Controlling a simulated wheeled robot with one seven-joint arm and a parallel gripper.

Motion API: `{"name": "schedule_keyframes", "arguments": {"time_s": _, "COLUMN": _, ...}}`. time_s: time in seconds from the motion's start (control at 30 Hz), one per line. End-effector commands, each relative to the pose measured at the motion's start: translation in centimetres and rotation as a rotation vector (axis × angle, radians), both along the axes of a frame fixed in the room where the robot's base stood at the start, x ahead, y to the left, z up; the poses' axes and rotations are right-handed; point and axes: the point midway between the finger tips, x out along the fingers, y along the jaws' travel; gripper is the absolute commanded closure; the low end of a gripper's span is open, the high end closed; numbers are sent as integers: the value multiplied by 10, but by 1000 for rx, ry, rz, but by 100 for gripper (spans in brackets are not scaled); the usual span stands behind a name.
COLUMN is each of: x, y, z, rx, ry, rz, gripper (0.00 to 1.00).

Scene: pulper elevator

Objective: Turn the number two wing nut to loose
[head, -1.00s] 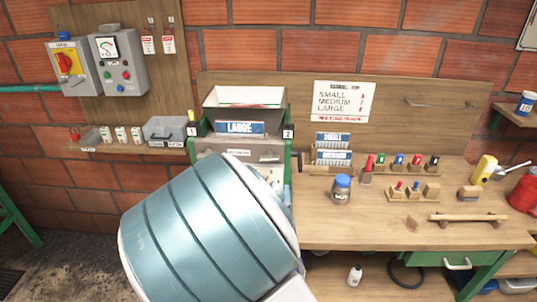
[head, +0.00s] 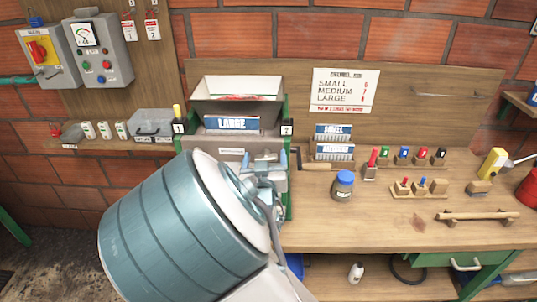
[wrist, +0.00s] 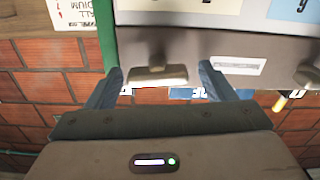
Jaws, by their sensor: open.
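In the wrist view, my gripper (wrist: 161,72) is open, with one finger on each side of a tan wing nut (wrist: 157,76). The nut's wings lie about level, and I see a gap to each finger; I cannot tell whether the fingers reach its depth. A second wing nut (wrist: 308,76) is cut off at the right edge. The nuts sit on the grey front of the pulper (wrist: 180,45). In the head view, my gripper (head: 264,172) is at the machine's right side, below the number 2 tag (head: 286,129); my arm hides the nuts there.
The hopper (head: 237,88) with its LARGE plate (head: 231,123) stands above. The number 1 tag (head: 179,127) is at its left. The bench at right holds a blue-lidded jar (head: 343,186), plates in a rack (head: 333,143) and several coloured pegs. A green post (wrist: 106,35) borders the machine.

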Motion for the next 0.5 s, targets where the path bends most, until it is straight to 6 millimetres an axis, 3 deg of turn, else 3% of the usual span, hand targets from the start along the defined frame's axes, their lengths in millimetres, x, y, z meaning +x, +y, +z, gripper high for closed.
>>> {"name": "schedule_keyframes", "arguments": {"time_s": 0.33, "x": 2, "y": -3, "z": 0, "rx": 0, "ry": 0, "rz": -5, "gripper": 26}}
{"name": "schedule_keyframes", "arguments": {"time_s": 0.5, "x": 2, "y": -3, "z": 0, "rx": 0, "ry": 0, "rz": -5, "gripper": 68}}
